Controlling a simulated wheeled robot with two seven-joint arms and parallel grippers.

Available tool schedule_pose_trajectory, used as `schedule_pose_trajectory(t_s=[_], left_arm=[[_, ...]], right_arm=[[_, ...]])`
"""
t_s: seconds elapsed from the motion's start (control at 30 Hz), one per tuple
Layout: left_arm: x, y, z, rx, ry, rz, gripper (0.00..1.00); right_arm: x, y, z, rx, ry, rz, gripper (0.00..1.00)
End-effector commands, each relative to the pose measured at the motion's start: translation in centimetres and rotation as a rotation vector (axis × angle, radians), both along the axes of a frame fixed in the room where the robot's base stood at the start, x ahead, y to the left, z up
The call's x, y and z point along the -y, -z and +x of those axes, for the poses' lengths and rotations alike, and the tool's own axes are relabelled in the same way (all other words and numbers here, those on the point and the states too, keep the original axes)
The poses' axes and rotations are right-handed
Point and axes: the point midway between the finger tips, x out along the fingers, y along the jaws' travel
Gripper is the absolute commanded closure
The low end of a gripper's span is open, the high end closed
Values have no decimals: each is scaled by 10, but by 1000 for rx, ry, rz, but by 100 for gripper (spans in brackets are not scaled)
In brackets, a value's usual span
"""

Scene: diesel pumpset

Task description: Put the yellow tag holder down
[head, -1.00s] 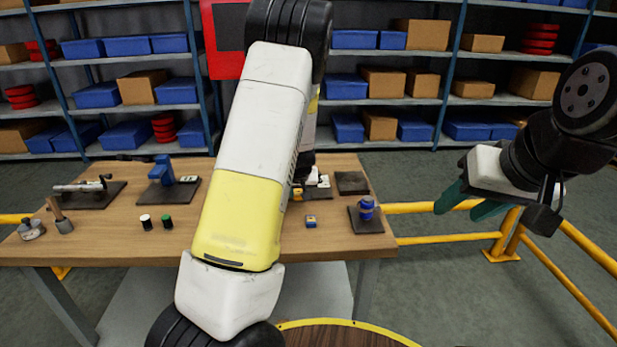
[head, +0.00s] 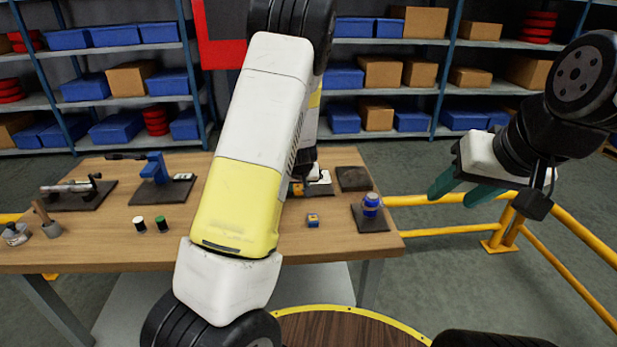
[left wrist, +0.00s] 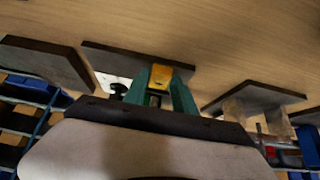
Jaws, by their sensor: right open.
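The yellow tag holder (left wrist: 161,76) is between the green fingers of my left gripper (left wrist: 160,92) in the left wrist view, and the fingers look closed on its sides. In the head view only a small yellow bit of the holder (head: 297,189) shows beside my left arm, which hides most of that spot. It is close over the wooden table (head: 255,258), by a dark mat; I cannot tell whether it touches. My right gripper (head: 456,194) is open and empty, in the air right of the table.
A blue cup-like part (head: 371,201) stands on a dark mat at the table's right. A small blue-and-yellow block (head: 312,220) lies near the front. Yellow railing (head: 500,225) stands right.

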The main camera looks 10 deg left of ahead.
Motion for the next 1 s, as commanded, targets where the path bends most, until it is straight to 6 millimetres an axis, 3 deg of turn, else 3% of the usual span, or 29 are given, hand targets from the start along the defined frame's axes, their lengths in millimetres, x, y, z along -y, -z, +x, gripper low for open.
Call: schedule_pose_trajectory(t_s=[0.07,0.47,1.0], left_arm=[[0,0,0,0,0,0,52],[1,-6,-1,2,1,0,52],[17,-80,-50,3,6,0,52]], right_arm=[[0,0,0,0,0,0,53],[0,0,0,0,0,0,53],[0,0,0,0,0,0,53]])
